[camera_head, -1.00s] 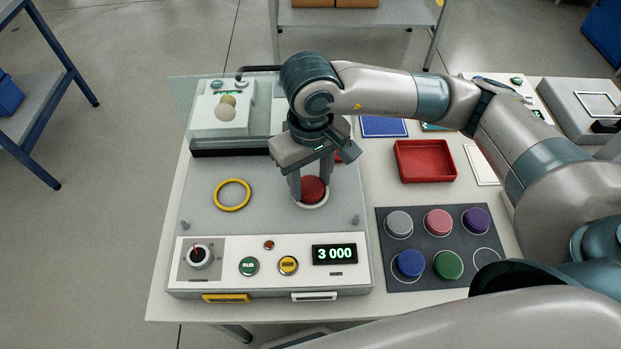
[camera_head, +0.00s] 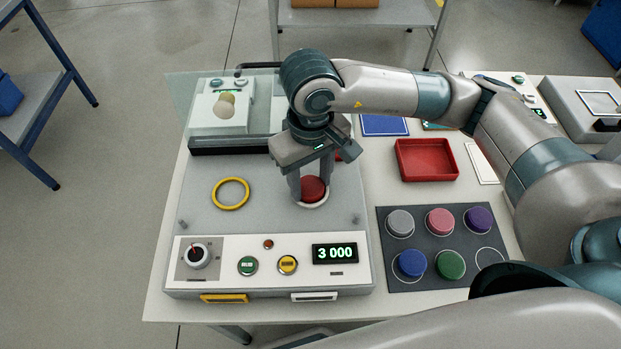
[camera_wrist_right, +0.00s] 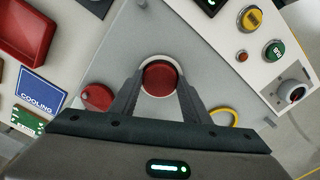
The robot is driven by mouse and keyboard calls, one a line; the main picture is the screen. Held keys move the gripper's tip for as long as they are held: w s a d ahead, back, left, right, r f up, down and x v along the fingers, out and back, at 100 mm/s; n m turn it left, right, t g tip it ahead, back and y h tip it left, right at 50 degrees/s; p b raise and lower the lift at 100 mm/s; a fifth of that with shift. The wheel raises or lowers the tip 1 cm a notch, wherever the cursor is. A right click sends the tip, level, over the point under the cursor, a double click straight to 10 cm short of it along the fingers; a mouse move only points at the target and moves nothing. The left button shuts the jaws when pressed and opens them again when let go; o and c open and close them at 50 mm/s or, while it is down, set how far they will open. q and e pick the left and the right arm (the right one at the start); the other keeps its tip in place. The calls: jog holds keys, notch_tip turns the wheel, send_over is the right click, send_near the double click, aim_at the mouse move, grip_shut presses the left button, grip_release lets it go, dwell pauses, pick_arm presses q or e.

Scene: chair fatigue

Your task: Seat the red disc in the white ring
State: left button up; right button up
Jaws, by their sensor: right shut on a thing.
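The red disc (camera_head: 313,189) is between the fingers of my right gripper (camera_head: 312,192), which is shut on it. The white ring (camera_head: 313,204) lies on the grey top of the machine, and its rim shows around the disc's near side. In the right wrist view the disc (camera_wrist_right: 160,78) fills most of the white ring (camera_wrist_right: 146,63), with the fingertips on either side. I cannot tell whether the disc rests fully down in the ring. My left gripper is not in view.
A yellow ring (camera_head: 230,194) lies left on the same machine top. Right of the machine are a dark mat (camera_head: 400,280) with several coloured discs and a red tray (camera_head: 426,175). Another red round thing (camera_wrist_right: 98,97) is beside a finger.

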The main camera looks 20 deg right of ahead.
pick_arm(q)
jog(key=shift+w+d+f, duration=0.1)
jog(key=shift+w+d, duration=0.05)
pick_arm(e)
jog(key=shift+f, duration=0.1)
jog(key=shift+s, duration=0.1)
jog(key=o, duration=1)
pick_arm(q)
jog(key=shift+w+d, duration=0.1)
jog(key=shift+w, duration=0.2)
pick_arm(e)
jog(key=shift+o, duration=0.5)
jog(key=shift+d+f, duration=0.1)
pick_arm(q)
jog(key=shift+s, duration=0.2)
pick_arm(e)
jog(key=shift+s+f, duration=0.1)
jog(key=shift+s, duration=0.05)
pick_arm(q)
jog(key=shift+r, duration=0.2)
